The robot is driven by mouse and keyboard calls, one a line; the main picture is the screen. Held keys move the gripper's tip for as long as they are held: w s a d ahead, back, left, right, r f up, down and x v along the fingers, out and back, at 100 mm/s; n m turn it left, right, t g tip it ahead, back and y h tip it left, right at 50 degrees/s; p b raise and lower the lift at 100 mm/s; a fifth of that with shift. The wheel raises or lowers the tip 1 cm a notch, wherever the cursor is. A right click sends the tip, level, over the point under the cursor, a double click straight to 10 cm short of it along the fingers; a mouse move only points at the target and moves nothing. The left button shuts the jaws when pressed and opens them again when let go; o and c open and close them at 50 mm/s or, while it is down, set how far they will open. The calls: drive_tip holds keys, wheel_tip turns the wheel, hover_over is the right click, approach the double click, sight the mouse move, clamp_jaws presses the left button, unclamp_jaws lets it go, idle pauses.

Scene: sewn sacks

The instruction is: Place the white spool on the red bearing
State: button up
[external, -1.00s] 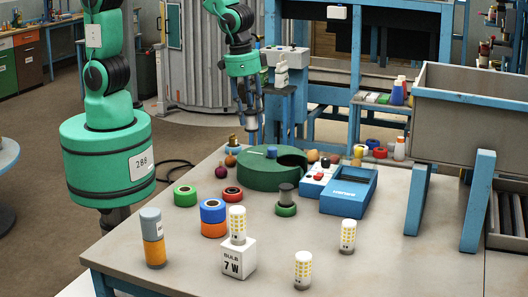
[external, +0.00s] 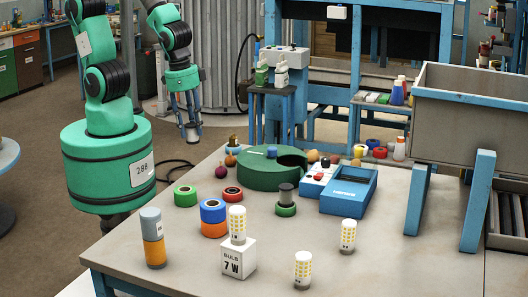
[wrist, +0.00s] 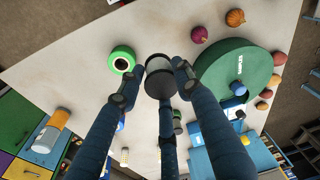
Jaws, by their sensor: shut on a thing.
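The red bearing (external: 232,194) lies flat on the table, between a green bearing (external: 186,195) and the large green round block (external: 265,170). It does not show in the wrist view, where the green bearing (wrist: 122,60) is left of the held thing. My gripper (external: 191,132) is off the table's back left edge in the external view, pointing down. In the wrist view its fingers close around a short round piece with a pale grey face and dark sides, which I take as the white spool (wrist: 160,66). The fingers hide part of its sides.
A blue bearing on an orange one (external: 213,217) and a dark spool on a green bearing (external: 286,196) stand near the red bearing. Light bulbs, a bulb box (external: 238,260) and a grey-orange cylinder (external: 153,240) stand at the front. A blue tray (external: 348,190) is right.

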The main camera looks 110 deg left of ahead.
wheel_tip(320, 180, down, 8)
drive_tip(key=s, duration=0.2)
drive_tip(key=shift+r, duration=0.15)
drive_tip(key=shift+w+d, duration=0.1)
drive_tip(key=shift+w, duration=0.05)
idle(0.5)
approach(234, 191)
drive_tip(key=shift+a+f, duration=0.25)
idle(0.4)
drive_tip(key=shift+w+f, duration=0.1)
drive_tip(key=shift+w, duration=0.2)
drive_tip(key=shift+s+f+b, duration=0.1)
drive_tip(key=shift+f+b, duration=0.4)
drive_tip(key=shift+f, duration=1.2)
drive_tip(key=shift+f, duration=0.2)
